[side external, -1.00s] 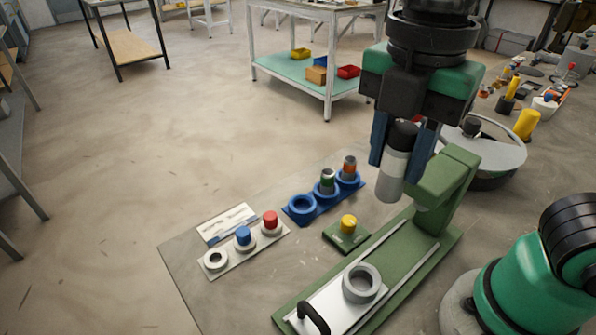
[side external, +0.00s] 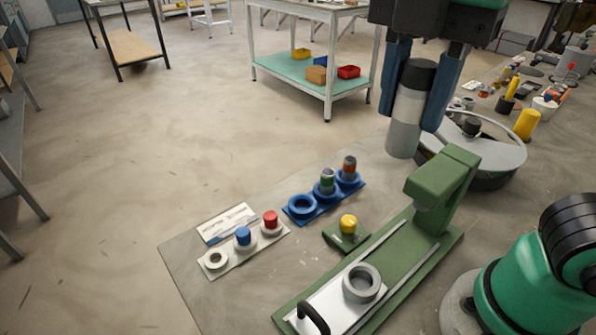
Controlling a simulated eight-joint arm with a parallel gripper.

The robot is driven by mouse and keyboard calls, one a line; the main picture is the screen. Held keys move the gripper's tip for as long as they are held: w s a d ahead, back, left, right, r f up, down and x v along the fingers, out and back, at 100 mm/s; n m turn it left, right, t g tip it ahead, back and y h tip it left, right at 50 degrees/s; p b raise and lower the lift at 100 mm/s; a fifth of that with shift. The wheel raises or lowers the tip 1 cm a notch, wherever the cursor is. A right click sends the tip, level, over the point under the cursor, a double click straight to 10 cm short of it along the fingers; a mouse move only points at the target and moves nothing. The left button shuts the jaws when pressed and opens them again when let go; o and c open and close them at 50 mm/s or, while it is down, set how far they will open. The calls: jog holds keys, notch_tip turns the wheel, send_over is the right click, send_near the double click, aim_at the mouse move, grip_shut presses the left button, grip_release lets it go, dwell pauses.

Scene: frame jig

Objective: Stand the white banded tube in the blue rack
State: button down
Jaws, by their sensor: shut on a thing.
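My gripper (side external: 417,105) is shut on a tube with a black cap, a white band and a grey lower part (side external: 404,138). It holds the tube nearly upright, high above the work surface, behind the green press. The blue rack (side external: 300,216) stands on the table, left of and below the gripper. Its front-left ring is empty. The middle ring holds a green-banded tube (side external: 327,182), and the far-right ring holds an orange-banded tube (side external: 349,168).
The green press (side external: 439,186) with a sliding plate and grey ring (side external: 362,283) stands right of the rack. A yellow button (side external: 348,223) sits between them. A pale strip (side external: 216,260) with blue and red pegs lies at left. A round grey turntable (side external: 490,155) stands behind the press.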

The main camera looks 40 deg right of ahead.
jog(key=shift+w, duration=0.1)
jog(key=shift+w+a+f, duration=0.1)
jog(key=shift+w+f, duration=0.1)
jog(key=shift+w, duration=0.15)
jog(key=w+f, duration=0.8)
jog(key=w, duration=0.3)
jog(key=shift+w+d+f, duration=0.75)
jog(key=shift+w+f, duration=0.2)
jog(key=shift+f, duration=1.45)
jog(key=shift+w+d+f, duration=0.7)
jog(key=shift+w+f, duration=0.2)
jog(key=shift+f, duration=1.45)
jog(key=shift+w+d+f, duration=0.75)
jog(key=shift+w+f, duration=0.2)
jog(key=shift+f, duration=1.45)
jog(key=shift+f, duration=0.15)
jog(key=shift+f, duration=1.05)
